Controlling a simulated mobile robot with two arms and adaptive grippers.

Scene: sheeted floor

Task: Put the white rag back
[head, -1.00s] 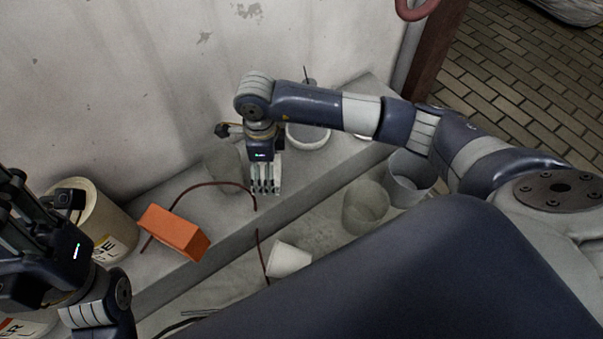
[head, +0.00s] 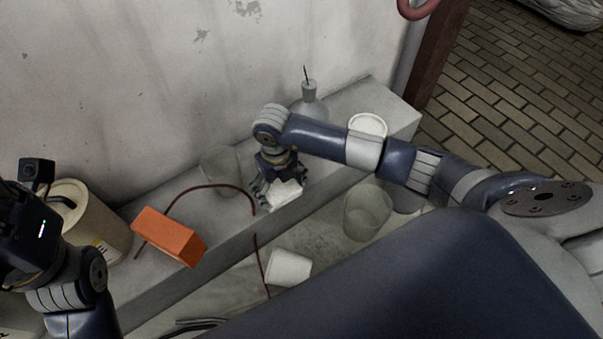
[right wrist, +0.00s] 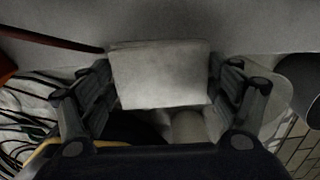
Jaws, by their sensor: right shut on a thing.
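The white rag (head: 285,194) is a small, pale block-like bundle at the tips of my right gripper (head: 277,187). In the right wrist view the rag (right wrist: 160,75) sits between the two fingers of my right gripper (right wrist: 160,95), which is shut on it. The gripper is over the grey ledge (head: 318,185); I cannot tell whether the rag touches the ledge. My left gripper is not clearly seen; only dark parts of my left arm show at the left edge of the head view.
On the ledge are an orange brick (head: 168,237), a dark red cable (head: 213,184), a clear cup (head: 222,168), a flask (head: 309,104), a white container (head: 367,125) and a cream bucket (head: 92,215). Below the ledge lie a white cup (head: 288,267) and a translucent bucket (head: 367,212).

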